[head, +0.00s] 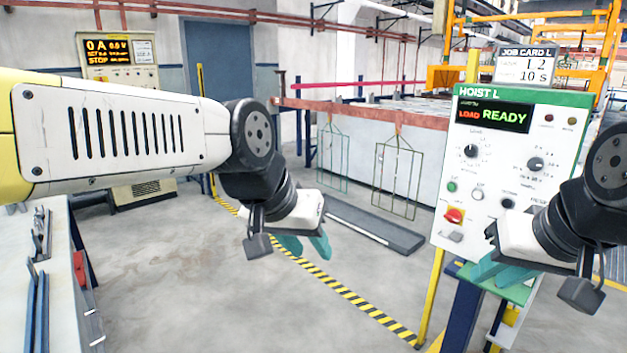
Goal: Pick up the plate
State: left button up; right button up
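No plate can be made out with certainty in the head view. A bench (58,333) at the left edge carries narrow blue holders (38,315) with small grey metal pieces; these are too small to identify. My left gripper (306,247) hangs over the floor in mid-view, to the right of the bench. Its teal fingers are apart with nothing between them. My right gripper (500,279) is in front of the lower part of the hoist panel. Its teal fingers look apart and empty.
The hoist panel (510,165) reads LOAD READY, with a job card display (527,65) above. Two wire racks (398,180) hang from a copper-coloured bar (360,112) before a tank. A dark low platform (375,228) and a yellow-black floor stripe (345,292) lie below. The central floor is clear.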

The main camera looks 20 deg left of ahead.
aim_at(29, 263)
jog(key=u, duration=0.85)
jog(key=i+l+u, duration=0.1)
jog(key=u, duration=0.35)
jog(key=i+l+u, duration=0.2)
jog(key=u, duration=0.3)
jog(key=i+l+u, duration=0.2)
jog(key=u, duration=0.25)
jog(key=i+l+u, duration=0.1)
jog(key=l, duration=0.25)
jog(key=i+l+u, duration=0.1)
jog(key=i+l, duration=0.15)
jog(key=i+l+u, duration=0.1)
jog(key=l, duration=0.4)
jog(key=i+l+u, duration=0.1)
jog(key=l, duration=0.3)
jog(key=i+l, duration=0.3)
